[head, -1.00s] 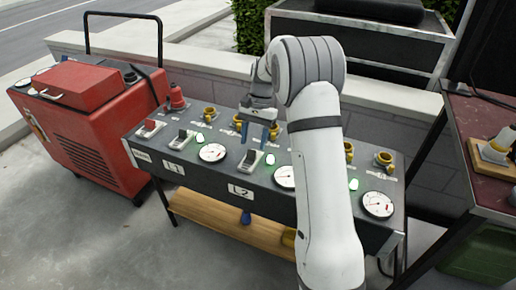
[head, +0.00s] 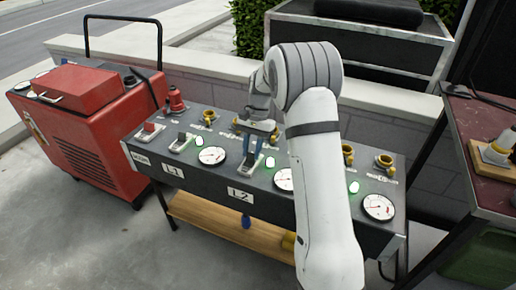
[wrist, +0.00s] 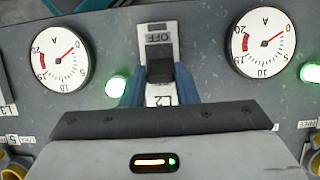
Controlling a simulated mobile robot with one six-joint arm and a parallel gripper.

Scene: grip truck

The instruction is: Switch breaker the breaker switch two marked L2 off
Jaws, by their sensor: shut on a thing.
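The L2 breaker switch (wrist: 160,72) is a black rocker on a pale plate, seen in the wrist view. The word OFF (wrist: 158,38) is on the plate at its top end, and the L2 label (wrist: 158,93) shows at its lower end. My gripper (head: 252,162) is down at the panel, with one blue finger on each side of the switch, shut on it. In the head view my gripper mostly hides this switch. The L2 plate (head: 240,195) is on the panel's front. The green lamp (head: 270,162) beside the switch is lit.
The L1 switch (head: 181,143) stands to the left, and a red switch (head: 150,130) further left. Round gauges (head: 212,156) and yellow connectors (head: 385,162) share the grey panel. A red machine (head: 90,125) stands at the left, a dark red table (head: 470,120) at the right.

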